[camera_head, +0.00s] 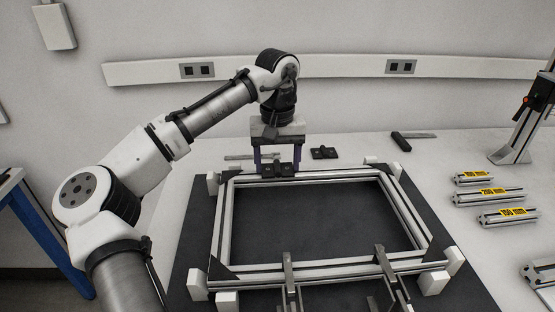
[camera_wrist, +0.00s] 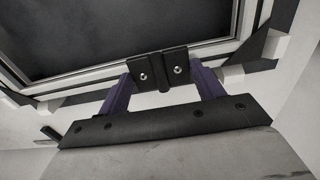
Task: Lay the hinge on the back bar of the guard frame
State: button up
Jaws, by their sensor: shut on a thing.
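The hinge (camera_head: 284,170) is a small black two-leaf piece, held level between the purple fingers of my gripper (camera_head: 277,168). In the wrist view the hinge (camera_wrist: 147,69) shows two bright screw holes and a middle knuckle, with one finger at each end. The guard frame (camera_head: 404,212) is a rectangle of silver profile bars. The hinge is at its back bar (camera_head: 335,176), left of the middle. It overlaps the back bar (camera_wrist: 88,75) in the wrist view; I cannot tell whether it touches.
A second black hinge (camera_head: 324,153) lies on the table behind the frame. A dark-handled tool (camera_head: 402,142) lies farther right. White blocks (camera_head: 434,282) surround the frame on a black mat (camera_head: 187,250). Metal clamps (camera_head: 388,277) stand at the front bar. Yellow-labelled profiles (camera_head: 488,196) lie right.

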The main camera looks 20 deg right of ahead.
aim_at(277, 166)
jog(key=shift+f, duration=0.15)
jog(key=o, duration=1)
notch_tip(277, 166, up, 12)
jog(key=shift+r, duration=0.2)
